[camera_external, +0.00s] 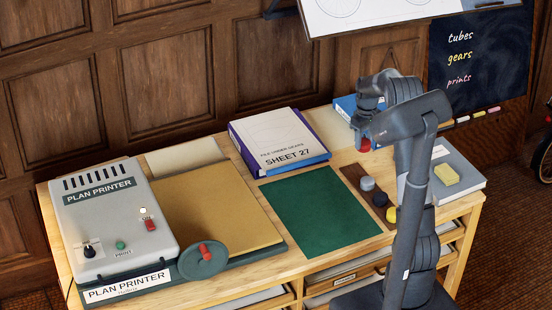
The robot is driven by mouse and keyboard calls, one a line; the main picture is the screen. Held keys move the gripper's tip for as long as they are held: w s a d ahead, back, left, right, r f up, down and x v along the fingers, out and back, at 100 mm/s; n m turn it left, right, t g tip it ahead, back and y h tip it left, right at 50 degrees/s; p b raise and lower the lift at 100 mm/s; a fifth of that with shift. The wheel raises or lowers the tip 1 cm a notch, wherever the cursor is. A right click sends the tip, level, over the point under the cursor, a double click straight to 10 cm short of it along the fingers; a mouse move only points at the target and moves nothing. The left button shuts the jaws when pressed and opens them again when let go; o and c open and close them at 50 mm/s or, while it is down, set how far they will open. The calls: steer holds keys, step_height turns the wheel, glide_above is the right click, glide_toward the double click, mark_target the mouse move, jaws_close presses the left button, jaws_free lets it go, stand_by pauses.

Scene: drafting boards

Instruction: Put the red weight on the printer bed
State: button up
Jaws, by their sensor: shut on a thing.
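The red weight (363,146) shows as a small red piece at the tips of my gripper (361,136). My gripper is shut on it, and the fingers and arm hide part of it. It appears to hang above the back end of the brown strip, but its exact height cannot be told. The plan printer (112,220) is a grey machine at the left of the table. Its printer bed (210,205) is a flat tan surface to the right of the housing, bare, well to the left of my gripper.
Grey, dark and yellow weights stand on the brown strip (352,172). A green mat (315,210) lies between strip and printer. A purple-edged binder (278,140) lies behind it. A red-handled wheel (204,258) stands at the bed's front edge. A grey book with a yellow sponge (446,174) lies right.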

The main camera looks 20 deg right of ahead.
steer(key=w+a+r+n, duration=0.1)
steer(key=w+a+n, duration=0.3)
steer(key=a, duration=0.9)
steer(key=w+a+r+n, duration=0.15)
steer(key=a+n, duration=0.45)
steer(key=a, duration=0.7)
steer(key=w+a+r+n, duration=0.1)
steer(key=w+a+n, duration=0.25)
steer(key=a, duration=1.05)
steer(key=shift+n, duration=0.55)
steer(key=a+f, duration=0.2)
steer(key=a, duration=0.1)
steer(key=a+f, duration=0.2)
steer(key=a, duration=0.2)
steer(key=a+f, duration=0.2)
steer(key=a, duration=0.2)
steer(key=shift+w+a+f, duration=0.15)
steer(key=shift+w+f, duration=0.05)
steer(key=shift+w, duration=0.2)
steer(key=shift+a+f, duration=0.25)
steer(key=shift+a, duration=0.15)
steer(key=shift+f, duration=1.95)
steer(key=shift+f, duration=0.1)
steer(key=o, duration=1.3)
steer(key=shift+o, duration=0.2)
